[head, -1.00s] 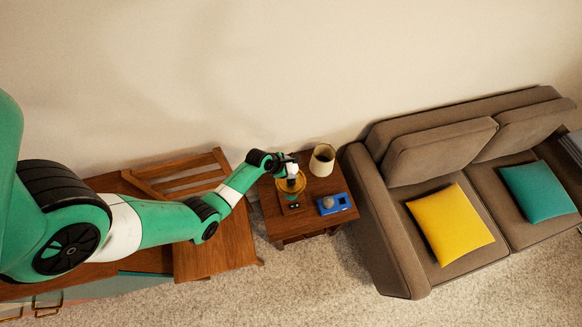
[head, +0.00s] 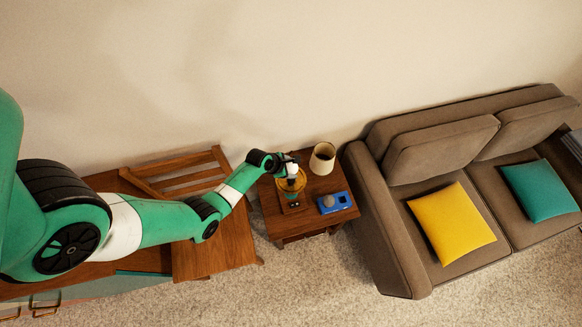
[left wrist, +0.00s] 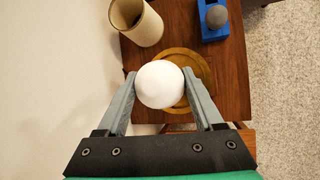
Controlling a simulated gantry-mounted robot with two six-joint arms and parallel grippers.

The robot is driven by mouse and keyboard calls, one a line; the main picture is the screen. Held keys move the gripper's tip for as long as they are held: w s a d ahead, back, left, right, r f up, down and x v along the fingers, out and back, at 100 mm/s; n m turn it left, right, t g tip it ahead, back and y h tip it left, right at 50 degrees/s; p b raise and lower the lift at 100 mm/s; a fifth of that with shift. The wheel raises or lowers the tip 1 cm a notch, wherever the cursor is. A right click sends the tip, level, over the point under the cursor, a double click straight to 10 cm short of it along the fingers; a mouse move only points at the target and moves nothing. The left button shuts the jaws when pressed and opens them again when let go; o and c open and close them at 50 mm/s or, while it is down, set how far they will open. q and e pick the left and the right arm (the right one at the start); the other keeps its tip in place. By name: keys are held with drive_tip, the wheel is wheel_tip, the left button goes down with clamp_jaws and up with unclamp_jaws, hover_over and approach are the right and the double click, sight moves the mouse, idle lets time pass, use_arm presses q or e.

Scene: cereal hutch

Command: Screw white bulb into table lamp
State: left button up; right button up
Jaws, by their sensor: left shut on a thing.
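My left gripper (left wrist: 160,86) is shut on the white bulb (left wrist: 160,84), with one finger on each side of it. In the head view the left gripper (head: 287,166) is over the round brass-coloured lamp base (head: 291,186) on the small wooden side table. In the left wrist view the lamp base (left wrist: 206,68) shows as a round rim behind the bulb. The bulb covers the middle of the base, so I cannot tell whether it touches the socket. My right gripper is not in view.
A cream lampshade (head: 322,159) stands at the back of the side table (head: 300,226). A blue holder (head: 335,203) with a grey ball (head: 328,202) sits at its front right. A brown sofa (head: 382,230) stands close on the right, and a wooden chair (head: 215,245) on the left.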

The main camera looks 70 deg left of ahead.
use_arm(q)
drive_tip(key=shift+f+b, duration=0.35)
drive_tip(key=shift+f, duration=0.25)
idle(0.7)
drive_tip(key=shift+a+m+h+b, duration=0.15)
drive_tip(key=shift+m+h+b, duration=0.35)
drive_tip(key=shift+m, duration=0.6)
drive_tip(key=shift+r+m+h+p, duration=0.2)
drive_tip(key=shift+m+h+p, duration=0.2)
drive_tip(key=shift+p, duration=0.1)
drive_tip(key=shift+f+m, duration=0.15)
drive_tip(key=shift+m, duration=0.35)
